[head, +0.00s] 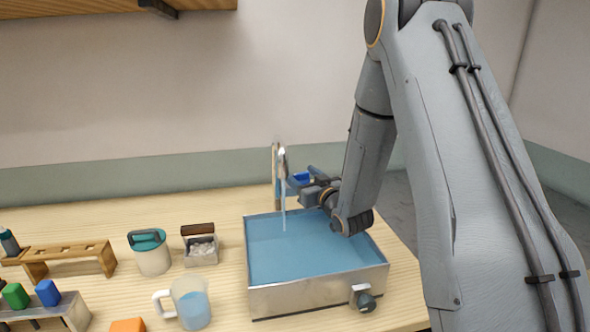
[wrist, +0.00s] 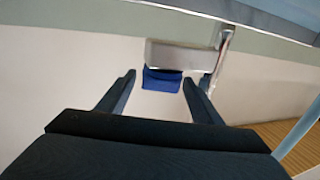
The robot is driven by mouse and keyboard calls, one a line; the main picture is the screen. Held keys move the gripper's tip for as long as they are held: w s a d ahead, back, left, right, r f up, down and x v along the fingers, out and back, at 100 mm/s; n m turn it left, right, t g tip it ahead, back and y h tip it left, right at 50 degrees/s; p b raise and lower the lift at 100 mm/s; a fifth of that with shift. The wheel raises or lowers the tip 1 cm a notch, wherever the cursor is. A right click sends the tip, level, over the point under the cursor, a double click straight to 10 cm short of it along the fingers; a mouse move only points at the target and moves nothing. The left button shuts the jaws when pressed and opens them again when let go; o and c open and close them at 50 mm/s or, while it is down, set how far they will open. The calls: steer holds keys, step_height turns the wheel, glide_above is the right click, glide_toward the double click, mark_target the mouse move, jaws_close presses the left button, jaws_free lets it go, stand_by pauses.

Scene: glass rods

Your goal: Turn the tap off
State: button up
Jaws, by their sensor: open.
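The tap (head: 282,160) stands at the back edge of a metal basin, and a thin pale-blue stream (head: 284,218) falls from it into the basin. Its blue handle (head: 301,178) sits to the right of the spout. In the wrist view the blue handle (wrist: 161,81) hangs from a metal block (wrist: 180,54) beside an upright metal pipe (wrist: 222,55). My gripper (head: 297,186) is at the handle, over the back of the basin. In the wrist view my gripper (wrist: 158,84) is open, with the handle between or just beyond its fingertips; contact cannot be told.
The metal basin (head: 318,299) holds blue water and has a dark knob (head: 366,302) at its front right. To its left stand a jug (head: 189,302), a teal-lidded pot (head: 151,256), a box of pale pieces (head: 201,251) and a wooden rack (head: 65,254). A shelf hangs above.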

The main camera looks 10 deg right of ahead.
mark_target(301, 173)
steer(key=shift+p+x, duration=0.4)
steer(key=shift+x, duration=1.5)
steer(key=c, duration=1.1)
steer(key=shift+o, duration=0.2)
steer(key=shift+d+m+t+h+b, duration=0.2)
steer(key=shift+m+h+b, duration=0.45)
steer(key=shift+h, duration=0.55)
steer(key=shift+d+m+t+h+b, duration=0.1)
steer(key=shift+d+m+h+b, duration=0.25)
steer(key=shift+m+h, duration=0.7)
steer(key=shift+r, duration=0.1)
steer(key=o, duration=1.1)
steer(key=shift+c, duration=0.2)
